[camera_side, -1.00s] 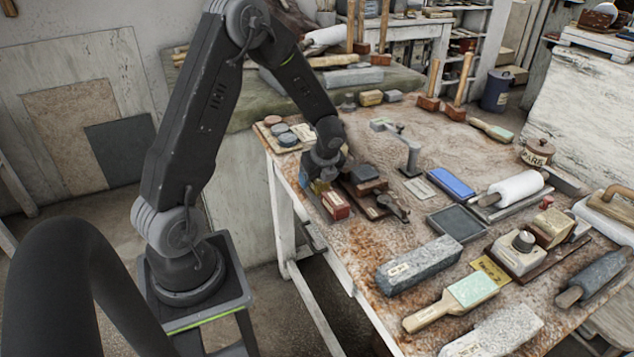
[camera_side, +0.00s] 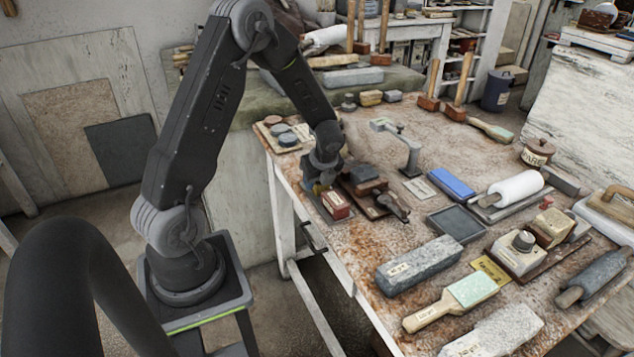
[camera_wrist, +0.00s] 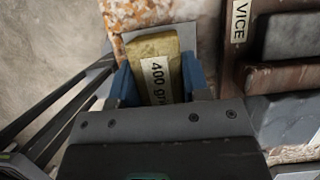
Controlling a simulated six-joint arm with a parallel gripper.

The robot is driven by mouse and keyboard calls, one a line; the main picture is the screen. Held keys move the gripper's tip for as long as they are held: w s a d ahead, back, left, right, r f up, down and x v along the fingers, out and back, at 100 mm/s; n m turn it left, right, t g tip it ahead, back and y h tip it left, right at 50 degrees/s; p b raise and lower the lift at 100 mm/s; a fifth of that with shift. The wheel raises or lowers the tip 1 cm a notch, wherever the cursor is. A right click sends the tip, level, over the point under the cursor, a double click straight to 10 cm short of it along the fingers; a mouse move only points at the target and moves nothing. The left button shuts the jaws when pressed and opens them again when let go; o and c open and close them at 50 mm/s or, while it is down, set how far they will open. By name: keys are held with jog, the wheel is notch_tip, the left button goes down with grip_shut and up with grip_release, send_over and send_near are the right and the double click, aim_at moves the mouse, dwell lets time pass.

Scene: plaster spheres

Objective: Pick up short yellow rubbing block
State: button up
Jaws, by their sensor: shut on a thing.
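The short yellow rubbing block (camera_wrist: 153,46) has a white label reading "400 gr" with the rest cut off. In the wrist view it sits between the two blue fingers of my gripper (camera_wrist: 158,78), which are shut on its sides. The lower end of the block is hidden by the gripper body.
A vice (camera_side: 372,190) with a dark jaw and brown base lies just to the right. Several round pots sit on a board (camera_side: 262,128) behind. A dark tray (camera_side: 460,224) and stone blocks are farther right.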

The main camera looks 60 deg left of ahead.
jog(key=shift+r, duration=0.45)
jog(key=r, duration=0.4)
jog(key=shift+s+a, duration=0.25)
jog(key=shift+s, duration=0.05)
jog(key=s+a+r, duration=0.1)
jog(key=s+r, duration=0.1)
jog(key=s, duration=0.1)
jog(key=s+a+r, duration=0.2)
jog(key=s, duration=0.1)
jog(key=s+a+r, duration=0.2)
jog(key=s, duration=0.1)
jog(key=shift+s+a+r, duration=0.1)
jog(key=shift+s+a, duration=0.05)
jog(key=shift+s, duration=0.15)
